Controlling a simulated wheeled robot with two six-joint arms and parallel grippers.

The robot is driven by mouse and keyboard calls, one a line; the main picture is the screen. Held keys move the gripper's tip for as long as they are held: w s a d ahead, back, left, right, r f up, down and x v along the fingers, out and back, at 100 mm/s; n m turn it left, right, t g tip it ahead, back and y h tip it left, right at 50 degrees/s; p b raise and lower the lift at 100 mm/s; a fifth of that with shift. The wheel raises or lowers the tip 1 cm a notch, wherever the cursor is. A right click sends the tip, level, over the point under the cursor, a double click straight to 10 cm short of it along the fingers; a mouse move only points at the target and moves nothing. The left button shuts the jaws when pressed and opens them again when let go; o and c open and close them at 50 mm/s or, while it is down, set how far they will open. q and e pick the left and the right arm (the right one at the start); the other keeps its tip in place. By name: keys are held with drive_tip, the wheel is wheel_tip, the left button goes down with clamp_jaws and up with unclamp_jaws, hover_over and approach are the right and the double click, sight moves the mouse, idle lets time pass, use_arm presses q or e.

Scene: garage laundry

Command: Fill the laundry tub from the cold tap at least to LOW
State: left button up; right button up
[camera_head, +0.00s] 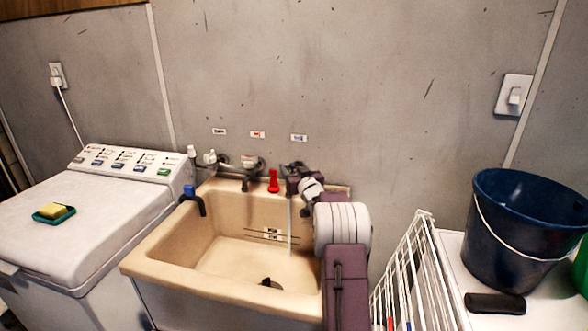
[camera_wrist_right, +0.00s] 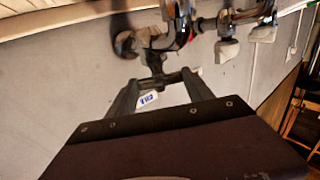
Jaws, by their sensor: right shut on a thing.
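The beige laundry tub (camera_head: 165,262) stands at middle. Its back wall carries level marks (camera_head: 271,234), too small to read. A dark round thing (camera_head: 270,283) lies on the tub floor; I cannot tell whether it is a plug or an open drain. My right gripper (camera_head: 296,172) is shut on the rightmost tap, under the blue-lettered label (camera_head: 299,138). The wrist view shows the fingers (camera_wrist_right: 158,80) closed around the tap's handle, beside the label (camera_wrist_right: 147,98). A thin pale vertical streak (camera_head: 289,228), apparently water, falls below this tap into the tub. My left gripper is out of view.
Another tap (camera_head: 252,162) and a red object (camera_head: 273,181) are left of my gripper. A dark blue-ended hook (camera_head: 194,200) hangs on the tub's left rim. A washing machine (camera_head: 75,215) stands left. A white rack (camera_head: 412,270) and a blue bucket (camera_head: 520,235) stand right.

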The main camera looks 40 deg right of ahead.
drive_tip(key=shift+d+r+n+t+y+p, duration=0.25)
drive_tip(key=shift+n+y+p, duration=0.4)
drive_tip(key=shift+p, duration=0.85)
drive_tip(key=shift+d+r+n+t+y+p, duration=0.15)
drive_tip(key=shift+r+n+y+p, duration=0.25)
drive_tip(key=shift+y+p, duration=0.75)
drive_tip(key=shift+a+f+n+y+p, duration=0.1)
drive_tip(key=shift+f+n+y+p, duration=0.2)
drive_tip(key=shift+n+p, duration=0.05)
drive_tip(key=n+y+b, duration=0.1)
drive_tip(key=b, duration=0.2)
drive_tip(key=f+y+b, duration=0.1)
drive_tip(key=b, duration=0.3)
drive_tip(key=shift+n+y+b, duration=0.3)
drive_tip(key=shift+n+y, duration=0.1)
drive_tip(key=shift+r, duration=0.15)
drive_tip(key=o, duration=1.3)
drive_tip(key=shift+o, duration=0.4)
drive_tip(key=shift+s, duration=0.1)
